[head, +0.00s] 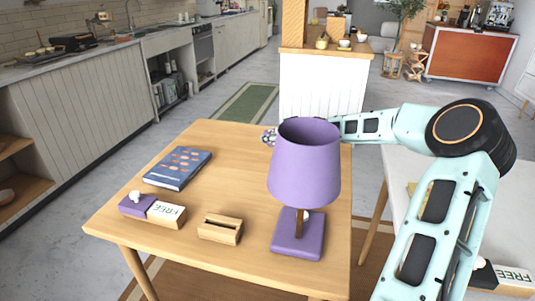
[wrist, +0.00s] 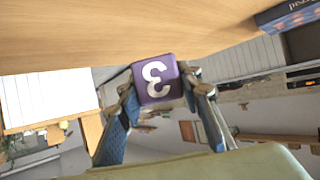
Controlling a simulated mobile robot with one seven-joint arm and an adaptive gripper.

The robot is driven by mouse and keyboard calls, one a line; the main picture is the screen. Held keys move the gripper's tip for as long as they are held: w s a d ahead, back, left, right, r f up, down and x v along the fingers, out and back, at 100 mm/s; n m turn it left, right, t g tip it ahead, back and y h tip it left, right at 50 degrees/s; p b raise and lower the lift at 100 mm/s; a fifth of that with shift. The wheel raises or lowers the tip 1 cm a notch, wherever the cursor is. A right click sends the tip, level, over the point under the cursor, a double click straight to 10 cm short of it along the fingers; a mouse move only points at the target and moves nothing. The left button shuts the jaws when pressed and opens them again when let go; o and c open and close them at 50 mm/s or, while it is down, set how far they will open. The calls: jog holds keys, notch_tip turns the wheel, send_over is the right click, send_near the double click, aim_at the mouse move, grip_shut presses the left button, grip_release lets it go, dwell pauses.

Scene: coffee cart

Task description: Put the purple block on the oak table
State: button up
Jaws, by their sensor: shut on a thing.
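The purple block (wrist: 157,83) shows a white 3 on its face in the wrist view. My gripper (wrist: 163,90) is shut on it, with one finger on each side. The oak table (head: 226,147) stands in the middle of the head view, and its wooden top (wrist: 120,35) fills the upper part of the wrist view. The block appears close to that top; I cannot tell whether it touches.
A purple lamp (head: 304,170) stands at the table's right. A white table (head: 400,170) stands at the right. The table's back middle is clear.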

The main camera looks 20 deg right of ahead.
aim_at(268, 156)
jog(key=w+f, duration=0.1)
jog(key=w+a+f, duration=0.1)
jog(key=shift+f+b, duration=0.3)
jog(key=shift+w+f+b, duration=0.15)
jog(key=shift+f+b, duration=0.5)
jog(key=shift+f, duration=1.05)
jog(key=shift+f, duration=0.1)
jog(key=o, duration=1.2)
jog(key=shift+c, duration=0.2)
jog(key=shift+r, duration=0.25)
jog(key=p+v, duration=0.3)
jog(key=v, duration=0.8)
jog(key=shift+s+r, duration=0.1)
jog(key=shift+s, duration=0.35)
